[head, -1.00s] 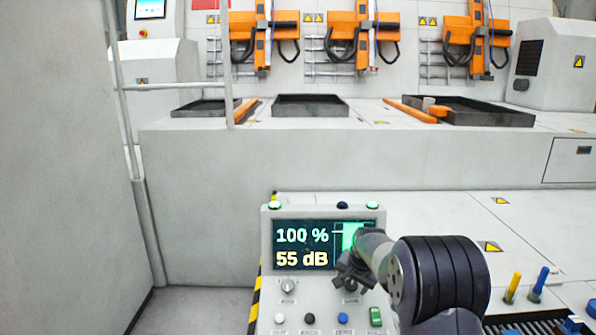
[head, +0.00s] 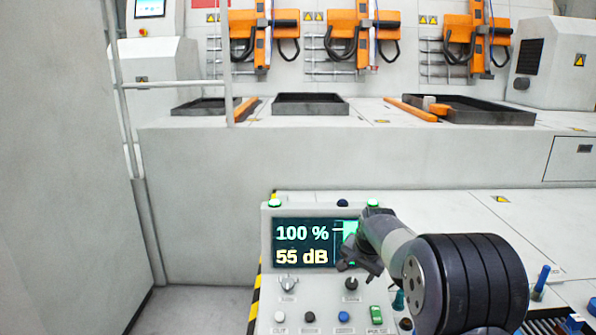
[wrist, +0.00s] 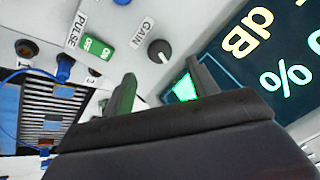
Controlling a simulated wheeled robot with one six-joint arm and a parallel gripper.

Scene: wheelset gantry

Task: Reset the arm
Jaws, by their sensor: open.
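My gripper (head: 359,264) is in front of the lower right part of the control panel's screen (head: 301,246). In the wrist view my gripper (wrist: 161,84) has its two fingers apart with nothing between them. The screen reads 100 % and 55 dB. The gain knob (wrist: 159,51) stands just beyond the fingers and shows below my gripper in the head view (head: 351,284). My arm comes in from the lower right and hides part of the panel's right side.
Another knob (head: 288,284) and a row of buttons sit on the panel. A blue plug (head: 541,277) stands at right. Black trays (head: 311,106) lie on the raised bench behind, under orange gantry units (head: 355,35). A grey wall fills the left; open floor lies beside the panel.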

